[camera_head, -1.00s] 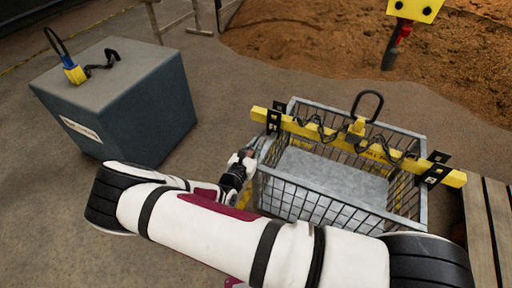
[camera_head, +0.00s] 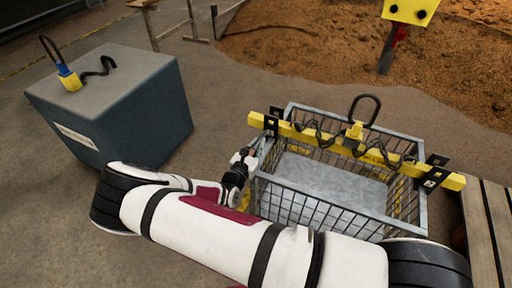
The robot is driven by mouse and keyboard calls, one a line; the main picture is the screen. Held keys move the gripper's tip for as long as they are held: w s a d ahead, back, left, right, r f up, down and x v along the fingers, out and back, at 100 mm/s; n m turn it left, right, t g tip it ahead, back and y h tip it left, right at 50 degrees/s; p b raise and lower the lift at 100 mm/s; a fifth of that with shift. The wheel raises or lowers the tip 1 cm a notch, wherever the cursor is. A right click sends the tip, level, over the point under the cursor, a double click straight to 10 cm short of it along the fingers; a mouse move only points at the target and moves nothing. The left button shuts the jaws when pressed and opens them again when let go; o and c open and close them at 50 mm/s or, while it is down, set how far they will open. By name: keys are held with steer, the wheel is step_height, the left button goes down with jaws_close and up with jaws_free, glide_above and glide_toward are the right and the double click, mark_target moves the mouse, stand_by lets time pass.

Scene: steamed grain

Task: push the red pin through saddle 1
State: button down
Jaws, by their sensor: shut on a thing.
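A yellow bar (camera_head: 325,141) lies across the top of a grey wire basket (camera_head: 333,216). A black saddle-like bracket (camera_head: 271,123) stands at its left end and another black bracket (camera_head: 436,174) at its right end. No label shows which is saddle 1. My gripper (camera_head: 257,151) is at the basket's left rim, just below and left of the left bracket. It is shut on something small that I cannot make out. I cannot make out a red pin at the gripper or the brackets. Whether the gripper touches the bracket is unclear.
A yellow block with a black loop (camera_head: 358,125) sits mid-bar, with dark coiled cords along the bar. A blue-grey box (camera_head: 113,108) stands left. A yellow plate (camera_head: 411,10), with a red part (camera_head: 400,34) below, is at the upper right. Wooden slats (camera_head: 490,230) lie right.

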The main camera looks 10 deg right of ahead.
mark_target(274, 119)
steer(key=shift+r+b+x, duration=0.2)
steer(key=shift+b+x, duration=0.8)
steer(key=shift+x, duration=1.4)
steer(key=shift+r+b+x, duration=0.2)
steer(key=shift+b+x, duration=0.75)
steer(key=shift+x, duration=1.45)
steer(key=shift+w+d+r, duration=0.1)
steer(key=shift+w+d, duration=0.3)
steer(key=shift+w, duration=0.1)
steer(key=shift+x, duration=1.5)
steer(key=shift+w+d+r, duration=0.15)
steer(key=shift+w+d, duration=0.2)
steer(key=shift+d, duration=0.25)
steer(key=shift+w+d, duration=0.1)
steer(key=shift+d, duration=0.2)
steer(key=c, duration=1.5)
jaws_free()
steer(key=shift+o, duration=0.2)
steer(key=shift+a, duration=0.25)
